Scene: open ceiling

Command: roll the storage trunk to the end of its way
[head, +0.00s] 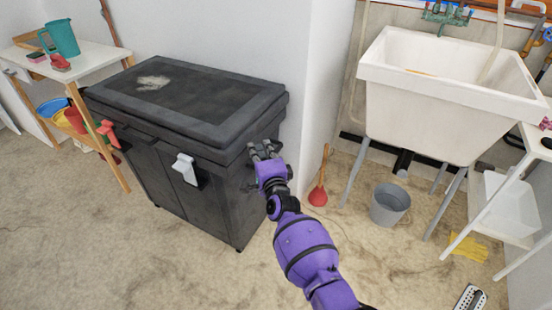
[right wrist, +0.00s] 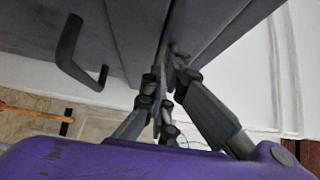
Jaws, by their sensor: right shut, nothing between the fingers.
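The storage trunk (head: 205,140) is a large dark grey box on the floor, with its lid closed and a pale worn patch on top. My right gripper (head: 264,149) is at the trunk's right end, just under the lid edge. It is shut with nothing held. In the right wrist view the fingers (right wrist: 165,88) are close to the trunk's dark wall; I cannot tell whether they touch. A dark bar handle (right wrist: 80,58) is to their left. My left gripper is out of view.
A white wall stands behind the trunk. To the right are a red plunger (head: 318,195), a grey bucket (head: 389,204) and a white sink (head: 445,95) on legs. A small table (head: 80,62) stands at the left.

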